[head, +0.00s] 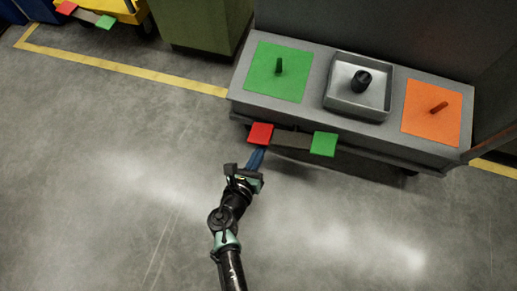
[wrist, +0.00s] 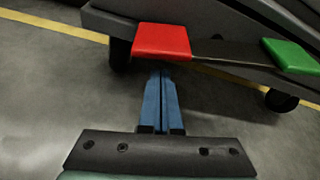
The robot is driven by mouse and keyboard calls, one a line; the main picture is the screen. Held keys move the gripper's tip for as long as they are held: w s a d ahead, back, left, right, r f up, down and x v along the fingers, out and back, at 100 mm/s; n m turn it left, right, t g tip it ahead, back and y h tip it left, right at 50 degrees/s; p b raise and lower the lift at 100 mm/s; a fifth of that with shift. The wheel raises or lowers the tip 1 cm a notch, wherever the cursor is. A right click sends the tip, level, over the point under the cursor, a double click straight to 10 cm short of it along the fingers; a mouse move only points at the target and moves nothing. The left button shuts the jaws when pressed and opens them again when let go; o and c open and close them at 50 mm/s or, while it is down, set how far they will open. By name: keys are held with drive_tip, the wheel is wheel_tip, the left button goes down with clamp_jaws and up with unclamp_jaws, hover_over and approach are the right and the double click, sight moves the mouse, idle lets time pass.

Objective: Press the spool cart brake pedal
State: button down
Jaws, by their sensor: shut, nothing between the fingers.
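The grey spool cart (head: 315,85) stands at the upper right in the head view. A pedal bar on its front edge has a red pad (head: 260,134) at its left end and a green pad (head: 323,144) at its right end. Both pads also show in the wrist view, the red one (wrist: 161,41) near the top middle and the green one (wrist: 292,56) at the right. My gripper (head: 258,157) is shut and empty, its blue fingers pointing at the red pad. In the wrist view the fingertips (wrist: 161,75) appear just below the red pad; I cannot tell whether they touch it.
The cart top carries a green mat (head: 262,83), a grey tray (head: 338,104) with a black piece, and an orange mat (head: 418,125), with pegs on the mats. A yellow cart (head: 118,8) with similar red and green pads stands at the upper left. The floor in front is clear.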

sight(258, 144)
drive_tip(key=shift+a+r, duration=0.15)
drive_tip(key=shift+r, duration=0.5)
drive_tip(key=shift+r+p, duration=0.25)
drive_tip(key=shift+p, duration=0.2)
drive_tip(key=shift+a+r+p, duration=0.1)
drive_tip(key=shift+r+p, duration=0.2)
drive_tip(key=shift+p, duration=0.2)
drive_tip(key=shift+w+a+r+p, duration=0.1)
drive_tip(key=shift+r+p, duration=0.45)
drive_tip(key=shift+p, duration=0.15)
wheel_tip(258, 144, up, 2)
drive_tip(key=p, duration=0.3)
drive_tip(key=shift+d+r, duration=0.15)
drive_tip(key=shift+d, duration=0.05)
